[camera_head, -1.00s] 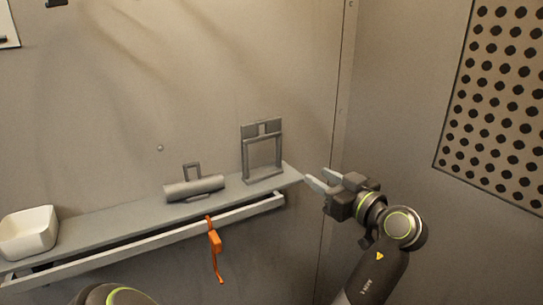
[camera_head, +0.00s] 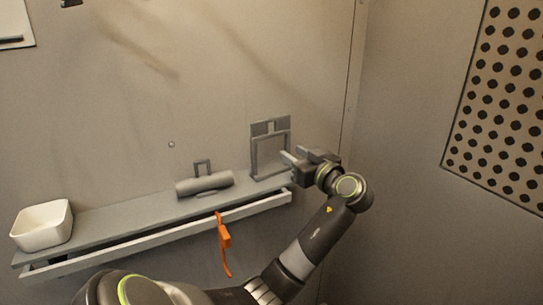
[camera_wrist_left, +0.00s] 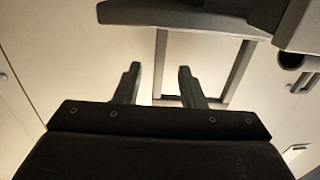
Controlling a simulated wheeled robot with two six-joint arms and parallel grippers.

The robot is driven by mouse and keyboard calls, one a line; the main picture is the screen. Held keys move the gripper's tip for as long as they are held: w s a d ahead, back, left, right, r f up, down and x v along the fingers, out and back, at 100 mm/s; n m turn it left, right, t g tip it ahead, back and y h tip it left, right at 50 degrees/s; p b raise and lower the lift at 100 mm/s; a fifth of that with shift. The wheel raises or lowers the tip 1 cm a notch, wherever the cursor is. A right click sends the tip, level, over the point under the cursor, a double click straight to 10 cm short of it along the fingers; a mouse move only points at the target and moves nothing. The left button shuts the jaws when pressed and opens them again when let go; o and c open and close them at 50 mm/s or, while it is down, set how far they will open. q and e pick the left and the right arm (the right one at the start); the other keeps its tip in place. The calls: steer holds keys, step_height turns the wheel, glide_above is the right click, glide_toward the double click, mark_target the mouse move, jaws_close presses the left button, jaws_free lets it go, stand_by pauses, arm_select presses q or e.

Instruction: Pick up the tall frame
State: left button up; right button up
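The tall frame (camera_head: 254,156) is grey and stands upright near the right end of the wall shelf (camera_head: 140,213). It has an open rectangle below and a slotted upper part. My left gripper (camera_head: 290,157) is at the frame's right side, with its fingertips close to the right upright. In the left wrist view the two fingers (camera_wrist_left: 158,82) are apart, and one upright of the frame (camera_wrist_left: 160,60) shows in the gap between them. I cannot tell whether either finger touches it. My right gripper is not in view.
A grey roller-like piece with a small loop (camera_head: 205,184) lies left of the frame on the shelf. A white bin (camera_head: 42,228) stands at the shelf's left end. An orange strap-like item (camera_head: 224,240) hangs from the front rail. A perforated panel (camera_head: 500,110) is at right.

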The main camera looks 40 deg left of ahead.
mark_target(289, 151)
arm_select(q)
steer(key=x, duration=0.4)
steer(key=shift+d, duration=0.1)
jaws_close()
